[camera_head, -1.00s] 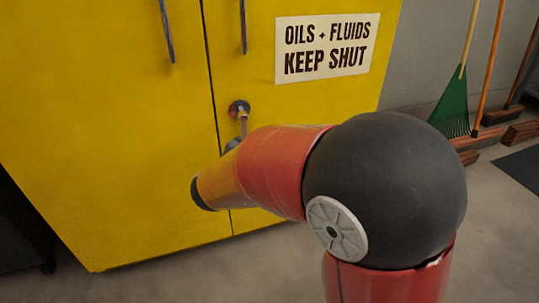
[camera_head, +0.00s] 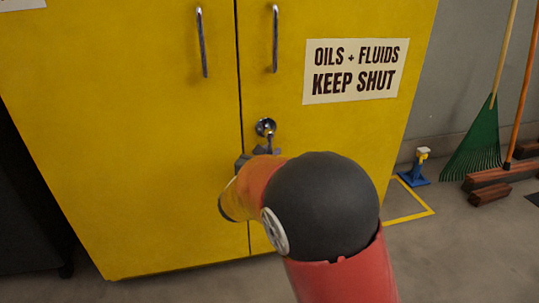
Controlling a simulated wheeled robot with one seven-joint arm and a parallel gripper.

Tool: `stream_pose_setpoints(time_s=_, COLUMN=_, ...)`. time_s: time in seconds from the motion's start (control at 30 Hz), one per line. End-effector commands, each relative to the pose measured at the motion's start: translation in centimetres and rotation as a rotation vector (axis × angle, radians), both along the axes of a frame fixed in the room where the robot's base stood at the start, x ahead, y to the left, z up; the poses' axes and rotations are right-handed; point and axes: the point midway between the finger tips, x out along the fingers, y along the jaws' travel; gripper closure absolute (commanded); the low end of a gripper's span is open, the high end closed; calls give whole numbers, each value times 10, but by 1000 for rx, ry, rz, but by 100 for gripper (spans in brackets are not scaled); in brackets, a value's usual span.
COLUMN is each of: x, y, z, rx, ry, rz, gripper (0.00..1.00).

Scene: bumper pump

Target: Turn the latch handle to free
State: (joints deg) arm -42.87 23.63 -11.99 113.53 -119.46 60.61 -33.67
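The latch handle (camera_head: 266,129) is a small metal piece on a round mount, on the right door of the yellow cabinet (camera_head: 140,170) near the seam between the doors. Its lever hangs downward from the mount. My gripper (camera_head: 262,150) is at the lever's lower end, mostly hidden behind my red and orange arm. Only small grey parts of it show, so I cannot tell whether its fingers are open or closed on the lever. Both cabinet doors look shut.
Two vertical bar handles (camera_head: 202,42) are above the latch, one on each door. A sign (camera_head: 355,71) is on the right door. Grey floor lies open at the lower right.

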Motion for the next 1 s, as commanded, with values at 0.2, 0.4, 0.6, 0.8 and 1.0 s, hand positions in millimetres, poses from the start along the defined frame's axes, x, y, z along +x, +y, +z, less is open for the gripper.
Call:
stream_pose_setpoints(time_s=0.2, x=0, y=0, z=0, rx=0, ry=0, rz=0, gripper=81)
stream_pose_setpoints(time_s=0.4, x=0, y=0, z=0, rx=0, ry=0, rz=0, gripper=100)
stream_pose_setpoints(time_s=0.6, x=0, y=0, z=0, rx=1, ry=0, rz=0, gripper=100)
stream_pose_setpoints(time_s=0.8, x=-1, y=2, z=0, rx=23, ry=6, rz=1, gripper=100)
stream_pose_setpoints(time_s=1.0, x=-3, y=7, z=2, rx=112, ry=30, rz=1, gripper=100)
